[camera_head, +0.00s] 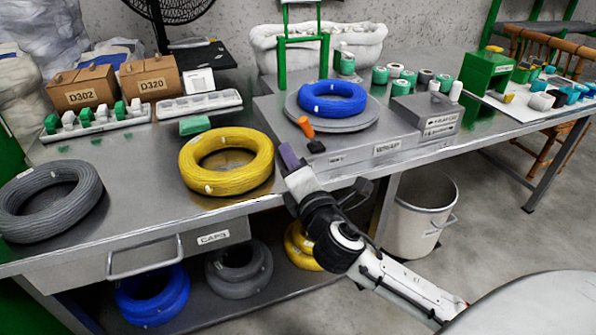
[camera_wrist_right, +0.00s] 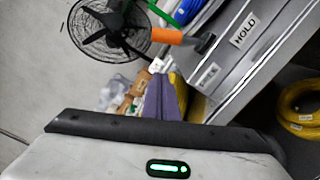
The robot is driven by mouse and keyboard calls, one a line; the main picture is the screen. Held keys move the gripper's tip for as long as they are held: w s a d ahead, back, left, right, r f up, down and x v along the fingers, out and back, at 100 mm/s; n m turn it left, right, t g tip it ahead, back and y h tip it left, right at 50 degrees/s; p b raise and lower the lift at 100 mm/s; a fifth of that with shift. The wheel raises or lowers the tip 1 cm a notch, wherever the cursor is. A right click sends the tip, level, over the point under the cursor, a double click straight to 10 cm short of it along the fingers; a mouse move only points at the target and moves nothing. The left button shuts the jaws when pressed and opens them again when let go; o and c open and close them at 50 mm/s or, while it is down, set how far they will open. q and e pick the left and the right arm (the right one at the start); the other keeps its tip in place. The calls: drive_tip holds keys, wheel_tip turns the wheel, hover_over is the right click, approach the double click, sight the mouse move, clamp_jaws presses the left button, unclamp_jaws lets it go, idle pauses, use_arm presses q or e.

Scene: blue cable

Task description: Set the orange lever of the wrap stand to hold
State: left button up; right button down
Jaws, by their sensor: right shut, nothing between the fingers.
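The wrap stand (camera_head: 411,142) is a grey metal box on the bench with a round turntable (camera_head: 359,122) carrying a blue cable coil (camera_head: 332,98). Its orange lever (camera_head: 305,126) rises from a black pivot at the stand's front left, tilted to the upper left in the head view. In the right wrist view the orange lever (camera_wrist_right: 170,36) lies ahead of the fingers; a HOLD label (camera_wrist_right: 243,30) and another, hard to read, are on the stand's front. My right gripper (camera_head: 289,156) is shut and empty, its purple fingers just left of and below the lever, apart from it. My left gripper is out of view.
A yellow coil (camera_head: 226,161) lies left of my gripper and a grey coil (camera_head: 50,200) at far left. Boxes and trays stand behind. Green and white spools and a green box (camera_head: 486,73) are at right. A white bin (camera_head: 420,215) stands below the bench.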

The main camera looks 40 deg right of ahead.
sight(310, 132)
drive_tip(key=d, duration=0.2)
drive_tip(key=w+d+r, duration=0.1)
drive_tip(key=shift+r, duration=0.1)
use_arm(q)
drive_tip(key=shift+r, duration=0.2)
use_arm(e)
drive_tip(key=shift+d+r, duration=0.2)
drive_tip(key=shift+d, duration=0.3)
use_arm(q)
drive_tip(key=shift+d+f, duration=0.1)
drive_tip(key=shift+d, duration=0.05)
use_arm(e)
drive_tip(key=shift+a+r, duration=0.1)
